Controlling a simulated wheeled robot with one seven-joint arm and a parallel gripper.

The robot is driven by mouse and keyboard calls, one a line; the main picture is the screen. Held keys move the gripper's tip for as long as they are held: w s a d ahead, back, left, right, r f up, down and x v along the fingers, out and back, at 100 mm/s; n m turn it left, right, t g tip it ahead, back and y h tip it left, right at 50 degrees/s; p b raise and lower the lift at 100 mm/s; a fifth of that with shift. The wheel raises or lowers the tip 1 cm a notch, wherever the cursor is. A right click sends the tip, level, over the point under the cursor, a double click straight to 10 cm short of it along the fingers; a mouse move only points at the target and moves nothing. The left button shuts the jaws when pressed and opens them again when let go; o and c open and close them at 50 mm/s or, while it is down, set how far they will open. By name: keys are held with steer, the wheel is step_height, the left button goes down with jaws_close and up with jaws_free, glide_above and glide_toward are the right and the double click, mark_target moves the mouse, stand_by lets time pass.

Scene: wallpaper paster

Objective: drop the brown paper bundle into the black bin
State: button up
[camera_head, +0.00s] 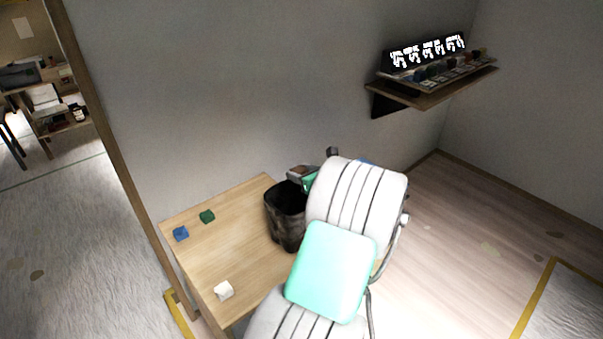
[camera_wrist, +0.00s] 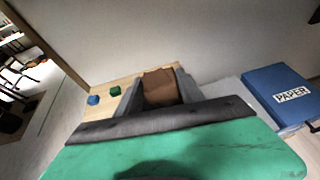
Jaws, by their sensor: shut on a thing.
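The brown paper bundle (camera_wrist: 160,87) is held between the two grey fingers of my gripper (camera_wrist: 158,92) in the wrist view. In the head view, a small brown patch of the bundle (camera_head: 302,171) shows at my gripper, just above the black bin's far rim as seen in the picture. The black bin (camera_head: 285,218) stands upright on the wooden table, partly covered by my arm on its right. Whether the bundle is directly over the bin's opening is hard to tell. I cannot make out the bin in the wrist view.
The wooden table (camera_head: 215,255) also bears a blue block (camera_head: 181,233), a green block (camera_head: 207,216) and a white block (camera_head: 223,290). A wall shelf (camera_head: 440,90) with small items is at upper right. A blue box marked PAPER (camera_wrist: 280,95) shows in the wrist view.

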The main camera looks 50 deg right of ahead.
steer(key=shift+f+b, duration=0.3)
steer(key=shift+f, duration=0.4)
steer(key=shift+r, duration=0.1)
steer(key=o, duration=1.4)
steer(key=v, duration=0.8)
steer(key=shift+w+b, duration=0.1)
steer(key=shift+b, duration=0.25)
